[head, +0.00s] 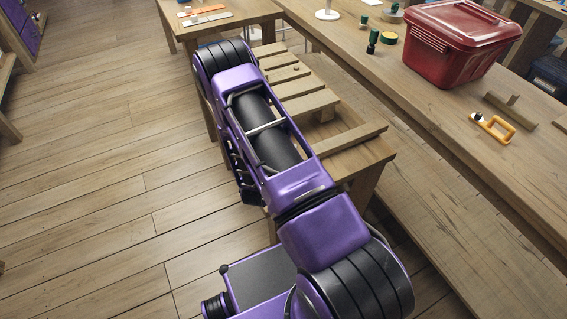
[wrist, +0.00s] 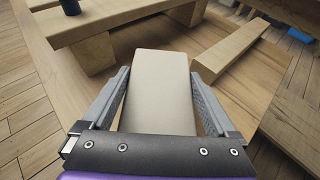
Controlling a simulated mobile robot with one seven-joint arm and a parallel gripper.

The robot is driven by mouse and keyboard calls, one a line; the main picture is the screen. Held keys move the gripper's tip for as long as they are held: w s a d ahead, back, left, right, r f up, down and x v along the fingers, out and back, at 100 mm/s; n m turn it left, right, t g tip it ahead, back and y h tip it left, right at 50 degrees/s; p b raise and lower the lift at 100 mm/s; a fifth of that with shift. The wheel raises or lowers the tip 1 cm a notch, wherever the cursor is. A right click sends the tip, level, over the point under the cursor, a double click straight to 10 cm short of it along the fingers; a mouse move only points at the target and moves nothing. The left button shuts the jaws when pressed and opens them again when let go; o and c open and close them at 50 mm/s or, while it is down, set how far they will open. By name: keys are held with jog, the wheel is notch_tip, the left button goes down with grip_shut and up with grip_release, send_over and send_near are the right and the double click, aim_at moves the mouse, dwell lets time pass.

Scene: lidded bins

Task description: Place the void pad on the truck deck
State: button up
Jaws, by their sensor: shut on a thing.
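A pale beige rectangular pad (wrist: 160,92), which looks like the void pad, lies between the fingers of my gripper (wrist: 158,75) in the wrist view. The gripper is shut on it, and the pad's far end reaches past the fingertips. Slatted wooden structure (head: 311,104) with spaced planks stands on a wooden table in the head view; I cannot tell whether it is the truck deck. In the wrist view its planks (wrist: 232,50) lie beyond and to the right of the pad. My arm hides the gripper and pad in the head view.
A long bench (head: 430,130) on the right carries a red lidded bin (head: 452,45), a dark green bottle (head: 373,41) and an orange-handled tool (head: 493,128). A smaller table (head: 235,12) stands at the back. The plank floor (head: 95,150) on the left is clear.

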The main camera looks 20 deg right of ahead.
jog(key=shift+f, duration=1.85)
jog(key=shift+b, duration=0.3)
jog(key=shift+f, duration=0.25)
jog(key=o, duration=1.2)
jog(key=shift+r, duration=0.1)
jog(key=shift+r, duration=0.15)
